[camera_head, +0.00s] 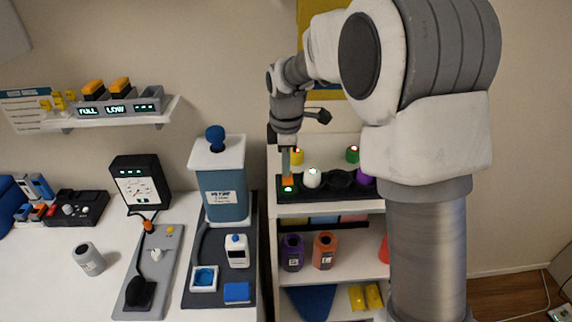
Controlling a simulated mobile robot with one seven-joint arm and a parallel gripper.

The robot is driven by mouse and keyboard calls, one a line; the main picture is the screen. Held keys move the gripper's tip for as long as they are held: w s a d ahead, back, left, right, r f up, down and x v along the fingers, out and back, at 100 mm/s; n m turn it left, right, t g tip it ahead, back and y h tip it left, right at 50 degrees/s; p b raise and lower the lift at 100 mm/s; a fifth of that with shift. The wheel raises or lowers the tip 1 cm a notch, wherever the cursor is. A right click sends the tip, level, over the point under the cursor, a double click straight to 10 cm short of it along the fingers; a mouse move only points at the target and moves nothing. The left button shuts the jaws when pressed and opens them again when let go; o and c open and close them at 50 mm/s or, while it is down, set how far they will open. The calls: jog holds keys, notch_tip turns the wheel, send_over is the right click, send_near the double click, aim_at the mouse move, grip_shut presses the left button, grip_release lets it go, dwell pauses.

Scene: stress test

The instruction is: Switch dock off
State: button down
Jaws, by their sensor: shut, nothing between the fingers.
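A black tray (328,192) with several round wells stands on the upper shelf board at the centre. It holds an orange piece (288,181) with a green light in front, a white piece (312,178) with a small red light, and a purple piece (364,178) partly hidden by my arm. My gripper (286,172) points down, shut and empty, just above or touching the orange piece; I cannot tell which. A wall-mounted battery dock (120,108) at the left shows FULL and LOW displays. No label says which unit the task's dock is.
A blue canister (222,190) with a ball knob stands left of the shelf. A grey panel (172,262) with a white switch and a black screen box (140,183) are further left. Purple and orange jars (325,250) stand on the lower shelf. My arm hides the right side.

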jog(key=shift+s+f, duration=0.2)
jog(key=shift+f, duration=0.15)
jog(key=shift+s, duration=0.7)
jog(key=shift+r, duration=0.5)
notch_tip(320, 180, up, 13)
jog(key=s+p, duration=0.1)
jog(key=p, duration=0.1)
jog(key=shift+s+r, duration=0.2)
jog(key=shift+s+d, duration=0.1)
